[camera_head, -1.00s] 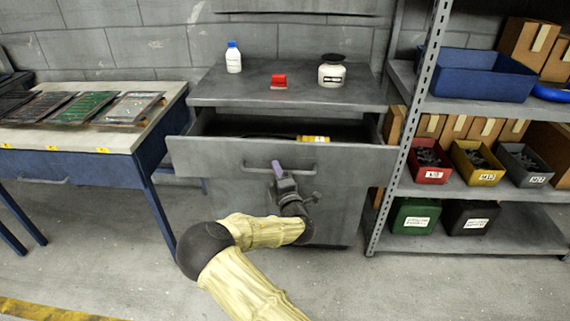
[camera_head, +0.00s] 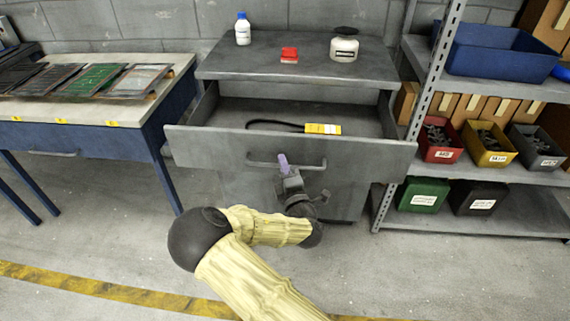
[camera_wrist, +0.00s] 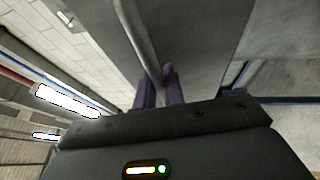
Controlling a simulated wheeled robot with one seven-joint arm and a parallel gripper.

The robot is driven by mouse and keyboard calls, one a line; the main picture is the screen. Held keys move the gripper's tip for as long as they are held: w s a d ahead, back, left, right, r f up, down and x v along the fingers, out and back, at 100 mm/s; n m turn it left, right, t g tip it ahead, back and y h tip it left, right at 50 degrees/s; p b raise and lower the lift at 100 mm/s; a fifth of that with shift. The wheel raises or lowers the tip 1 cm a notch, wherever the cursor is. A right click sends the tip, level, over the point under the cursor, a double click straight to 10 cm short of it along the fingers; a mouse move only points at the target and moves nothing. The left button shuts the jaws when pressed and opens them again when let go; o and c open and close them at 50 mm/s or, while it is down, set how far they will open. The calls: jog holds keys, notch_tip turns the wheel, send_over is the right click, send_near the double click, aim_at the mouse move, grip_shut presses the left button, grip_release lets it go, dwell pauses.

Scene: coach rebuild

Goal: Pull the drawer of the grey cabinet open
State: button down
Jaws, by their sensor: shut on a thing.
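The grey cabinet (camera_head: 300,58) stands against the wall. Its top drawer (camera_head: 215,148) is pulled well out, and its inside shows from above. My gripper (camera_head: 284,165) is at the bar handle (camera_head: 310,166) on the drawer front. In the wrist view my two purple fingers (camera_wrist: 160,88) sit on either side of the handle bar (camera_wrist: 142,40), shut on it. A black cable or strap and a yellow-labelled item (camera_head: 323,129) lie in the drawer.
A white bottle with a blue cap (camera_head: 243,31), a red block (camera_head: 289,55) and a white jar (camera_head: 344,46) stand on the cabinet top. A workbench (camera_head: 100,105) is at left, and a shelf rack (camera_head: 425,105) with bins stands close at right. The floor in front is clear.

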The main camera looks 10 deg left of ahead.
jog(key=c, duration=1.5)
grip_release()
jog(key=p+v, duration=0.4)
jog(key=v, duration=1.3)
jog(key=shift+s+p, duration=0.15)
jog(key=shift+p, duration=0.2)
jog(key=shift+d, duration=0.15)
